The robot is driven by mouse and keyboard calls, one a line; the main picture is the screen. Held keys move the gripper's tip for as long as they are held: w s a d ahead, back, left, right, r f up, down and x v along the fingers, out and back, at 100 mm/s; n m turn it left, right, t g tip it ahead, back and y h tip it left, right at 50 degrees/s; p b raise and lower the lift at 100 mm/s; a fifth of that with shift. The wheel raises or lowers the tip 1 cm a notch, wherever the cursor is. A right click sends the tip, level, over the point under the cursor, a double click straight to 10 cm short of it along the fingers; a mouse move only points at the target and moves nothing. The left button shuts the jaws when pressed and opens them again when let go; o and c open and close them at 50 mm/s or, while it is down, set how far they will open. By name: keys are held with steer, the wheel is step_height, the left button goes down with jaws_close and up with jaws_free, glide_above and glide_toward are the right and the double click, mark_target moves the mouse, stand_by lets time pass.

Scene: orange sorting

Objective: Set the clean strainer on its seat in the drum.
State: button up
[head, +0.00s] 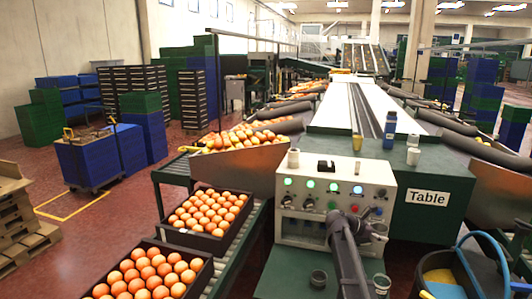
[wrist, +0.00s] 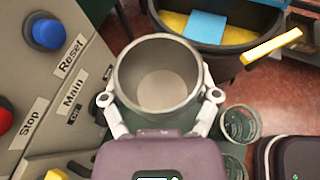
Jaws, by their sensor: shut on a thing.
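My gripper (wrist: 160,108) is shut on a grey, open-topped round cup (wrist: 160,50), with one finger on each side of it. Its bottom is pale; I cannot make out any mesh, so I cannot tell surely that it is the strainer. In the head view my gripper (head: 368,226) is in front of the control box, small and dark. A dark round tub (wrist: 220,47) lies beyond the cup in the wrist view, with a yellow inside and a blue piece in it. It also shows at lower right in the head view (head: 413,262). I cannot tell whether it is the drum.
A control box (head: 305,200) with lit buttons stands behind my arm. Two small cups (head: 318,279) (head: 382,284) stand on the green surface near my arm. A blue hose (head: 490,240) arches over the tub. Crates of oranges (head: 225,240) line the left conveyor.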

step_height(320, 180, up, 16)
steer(key=p, duration=1.5)
steer(key=shift+a, duration=0.1)
